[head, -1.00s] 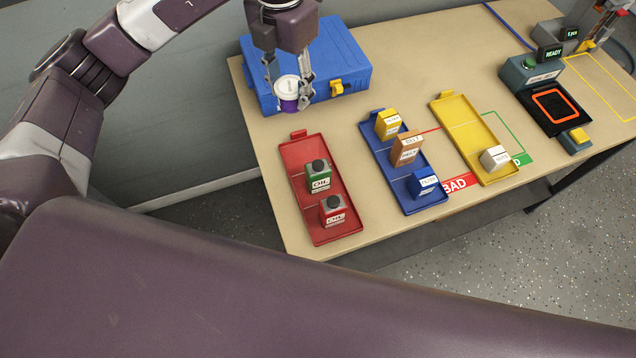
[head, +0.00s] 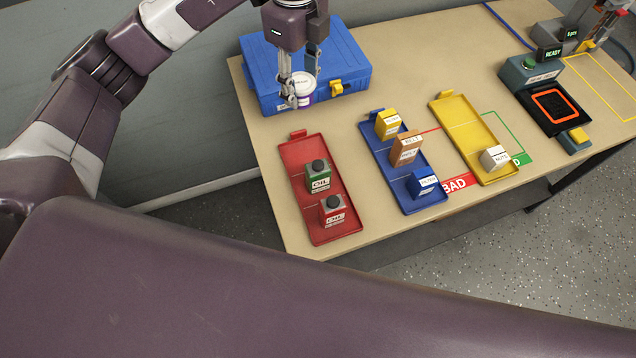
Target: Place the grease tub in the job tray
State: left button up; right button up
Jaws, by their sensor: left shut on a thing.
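The grease tub (head: 304,86), purple with a white labelled lid, is in my left gripper (head: 296,93). The gripper is shut on it and holds it upright in front of the blue case, above the far end of the red tray. Three shallow trays lie on the table: a red tray (head: 298,150) with a green and a red oil can, a blue tray (head: 408,182) with yellow, brown and blue boxes, and a yellow tray (head: 462,127) with a white box. No tray reads as the job tray by label. My right gripper is not in view.
The blue case (head: 346,60) with a yellow latch stands behind the tub. The far end of the red tray is bare. A device with a READY display (head: 550,52) and a black pad (head: 553,106) stand at the right. The table's front edge is close to the trays.

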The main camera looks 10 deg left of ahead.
pick_arm(q)
jog(key=shift+d+n, duration=0.1)
jog(key=shift+n, duration=0.6)
jog(key=shift+f, duration=0.25)
jog(key=p, duration=0.5)
send_over(306, 156)
notch_tip(306, 156, down, 18)
jog(key=shift+f, duration=0.8)
jog(key=shift+b, duration=0.3)
jog(key=shift+f, duration=0.2)
jog(key=o, duration=1.2)
jog(key=shift+o, duration=0.2)
